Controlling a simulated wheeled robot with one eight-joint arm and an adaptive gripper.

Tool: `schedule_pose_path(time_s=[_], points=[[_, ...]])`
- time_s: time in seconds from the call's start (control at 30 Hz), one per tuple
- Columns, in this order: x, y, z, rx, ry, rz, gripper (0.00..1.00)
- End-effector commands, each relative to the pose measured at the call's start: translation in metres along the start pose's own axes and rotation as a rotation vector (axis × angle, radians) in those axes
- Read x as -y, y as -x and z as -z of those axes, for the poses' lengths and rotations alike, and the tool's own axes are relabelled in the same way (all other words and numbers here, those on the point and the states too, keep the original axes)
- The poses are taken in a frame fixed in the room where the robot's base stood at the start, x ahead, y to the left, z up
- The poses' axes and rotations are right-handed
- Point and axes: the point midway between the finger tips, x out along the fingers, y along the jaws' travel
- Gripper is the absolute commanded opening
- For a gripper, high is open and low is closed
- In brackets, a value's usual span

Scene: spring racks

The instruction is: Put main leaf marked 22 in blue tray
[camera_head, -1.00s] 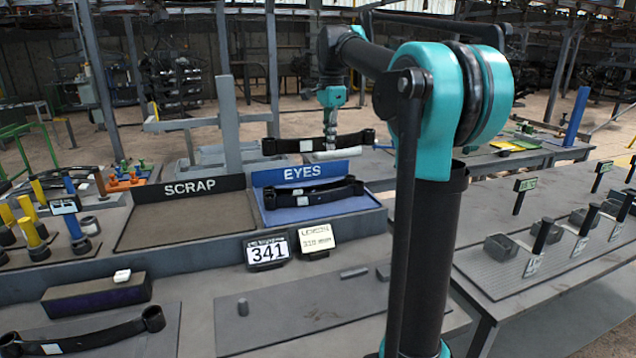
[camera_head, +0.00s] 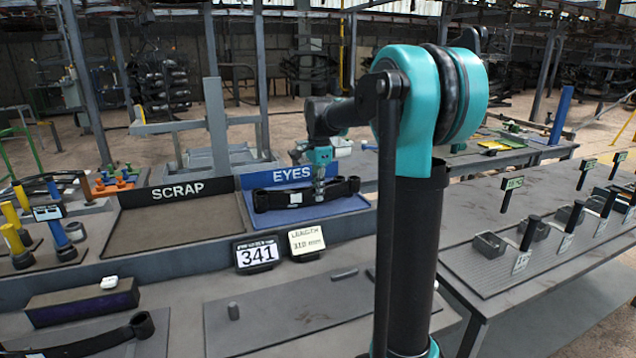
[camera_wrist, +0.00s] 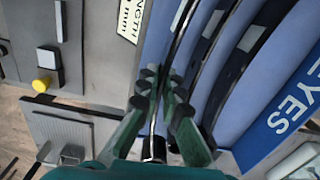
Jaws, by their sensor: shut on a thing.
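My gripper (camera_head: 320,186) is down at the blue tray (camera_head: 303,213) behind the displays. In the wrist view my gripper (camera_wrist: 160,85) is shut on a dark curved leaf (camera_wrist: 153,150), with a rolled eye showing between the fingers. The held leaf lies along the tray's near side, beside other dark leaves (camera_wrist: 203,62) with pale labels. In the head view the leaves (camera_head: 275,201) overlap and are hard to separate. I cannot read a 22 on any of them. Whether the held leaf touches the tray floor is unclear.
The EYES sign (camera_head: 291,174) stands at the blue tray's back edge. A SCRAP tray (camera_head: 180,216) adjoins it on the left. A 341 display (camera_head: 257,254) and a length card (camera_head: 306,240) stand in front. Another leaf (camera_head: 100,340) lies at front left.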

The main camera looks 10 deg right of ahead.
Motion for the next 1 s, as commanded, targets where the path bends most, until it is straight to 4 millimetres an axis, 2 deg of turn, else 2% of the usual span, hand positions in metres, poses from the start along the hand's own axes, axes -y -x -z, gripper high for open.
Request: schedule_pose_path(time_s=[0.17,0.43,0.83,0.87,1.0], points=[[0.000,-0.009,0.000,0.000,0.000,0.000,0.00],[-0.001,-0.037,0.000,0.000,0.000,0.000,0.00],[-0.001,-0.041,0.000,0.000,0.000,0.000,0.00],[0.000,-0.042,0.000,0.000,0.000,0.000,0.09],[-0.001,-0.041,0.000,0.000,0.000,0.000,0.26]])
